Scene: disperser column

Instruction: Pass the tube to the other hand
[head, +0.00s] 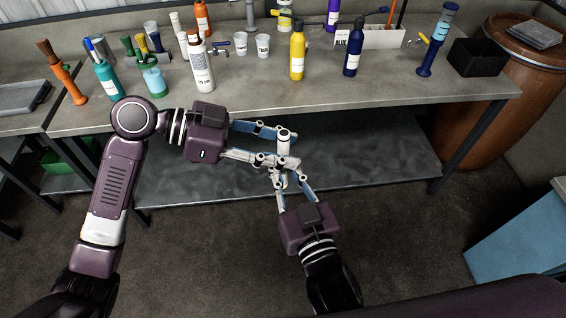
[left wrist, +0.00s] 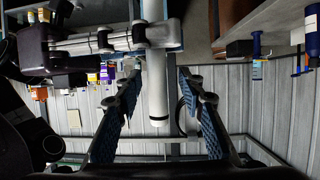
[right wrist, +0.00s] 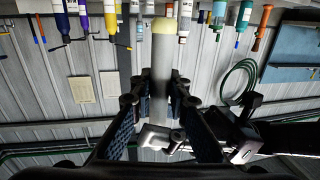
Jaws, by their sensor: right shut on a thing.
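The white tube (head: 284,135) stands roughly upright in front of the bench, its top showing in the head view. My right gripper (head: 280,166) is shut on it from the front. In the right wrist view the tube (right wrist: 161,70) runs up from between the fingers to a pale yellow end. My left gripper (head: 285,147) comes in from the left with its fingers apart, one on each side of the tube. In the left wrist view the tube (left wrist: 155,85) lies between the open fingers, with a gap on both sides. The tube's lower part is mostly hidden in the head view.
The grey bench (head: 350,98) is just behind the grippers. On it stand a white bottle (head: 199,70), a yellow bottle (head: 297,57), a dark blue bottle (head: 352,52), cups (head: 263,45) and a black bin (head: 477,58). A lower shelf (head: 370,160) lies below. The front floor is clear.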

